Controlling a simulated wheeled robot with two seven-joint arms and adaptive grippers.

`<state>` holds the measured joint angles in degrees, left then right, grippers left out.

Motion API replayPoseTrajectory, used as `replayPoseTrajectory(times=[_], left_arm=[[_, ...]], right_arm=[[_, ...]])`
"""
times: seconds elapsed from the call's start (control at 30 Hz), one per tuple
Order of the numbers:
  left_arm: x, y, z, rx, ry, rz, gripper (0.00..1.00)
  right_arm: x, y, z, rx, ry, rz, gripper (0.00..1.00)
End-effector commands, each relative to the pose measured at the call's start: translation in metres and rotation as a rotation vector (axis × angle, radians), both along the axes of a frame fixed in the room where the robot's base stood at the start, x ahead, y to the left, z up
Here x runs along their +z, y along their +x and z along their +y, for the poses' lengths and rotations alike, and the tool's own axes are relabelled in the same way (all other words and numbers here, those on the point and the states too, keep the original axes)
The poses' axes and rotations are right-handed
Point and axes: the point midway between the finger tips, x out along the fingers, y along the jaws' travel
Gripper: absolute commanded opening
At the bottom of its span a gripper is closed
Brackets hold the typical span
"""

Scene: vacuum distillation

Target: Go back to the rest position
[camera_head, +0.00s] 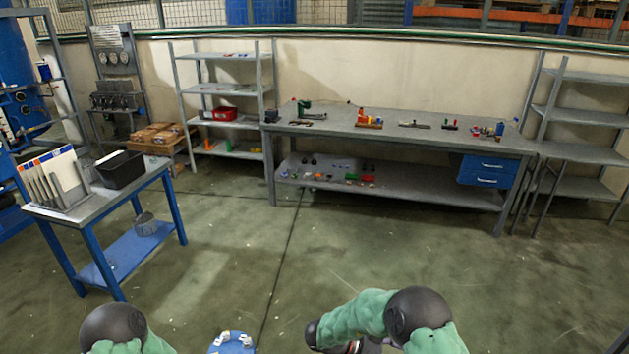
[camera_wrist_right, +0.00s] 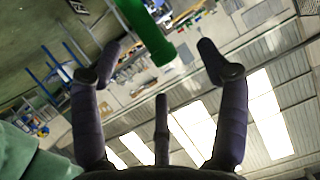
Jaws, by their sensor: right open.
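My right gripper (camera_wrist_right: 158,47) is seen in the right wrist view with its dark fingers spread wide and nothing between their tips. In the head view my right arm, in a green cover with dark joints, bends at the bottom edge; its gripper cannot be made out clearly there. Only the covered upper part of my left arm shows at the bottom left of the head view. My left gripper is outside both views.
A blue-legged table (camera_head: 93,205) with a black bin (camera_head: 120,170) stands at the left. A long workbench (camera_head: 420,136) with small parts stands at the back, between shelves (camera_head: 222,90) and a rack (camera_head: 583,115). The floor between is clear. A green tube (camera_wrist_right: 140,25) passes beyond the right fingers.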

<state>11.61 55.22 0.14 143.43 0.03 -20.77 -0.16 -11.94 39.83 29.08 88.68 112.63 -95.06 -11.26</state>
Motion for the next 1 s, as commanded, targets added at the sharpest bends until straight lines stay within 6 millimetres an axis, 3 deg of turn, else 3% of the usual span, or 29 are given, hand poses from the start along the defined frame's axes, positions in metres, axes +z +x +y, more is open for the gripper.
replayPoseTrajectory(times=[0.1,0.27,0.4,0.53,0.67,0.73,0.87,1.0], left_arm=[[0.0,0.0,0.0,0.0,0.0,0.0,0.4],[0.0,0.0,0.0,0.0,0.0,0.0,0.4],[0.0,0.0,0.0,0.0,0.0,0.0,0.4],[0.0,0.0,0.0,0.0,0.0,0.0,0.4],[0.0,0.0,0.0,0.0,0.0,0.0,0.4],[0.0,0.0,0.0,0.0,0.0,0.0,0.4],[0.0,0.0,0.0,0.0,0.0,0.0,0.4],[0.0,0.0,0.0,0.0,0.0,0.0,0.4]], right_arm=[[-0.025,0.021,-0.019,0.161,0.034,-0.032,0.75],[-0.068,0.052,-0.027,0.442,0.14,-0.053,0.75],[-0.107,0.064,-0.013,0.686,0.277,-0.029,0.75],[-0.143,0.056,0.013,0.903,0.438,0.025,0.75],[-0.175,0.028,0.048,1.106,0.625,0.105,0.75],[-0.189,0.004,0.069,1.208,0.734,0.16,0.75],[-0.205,-0.053,0.106,1.384,0.943,0.274,0.75],[-0.208,-0.113,0.134,1.523,1.132,0.389,0.75]])
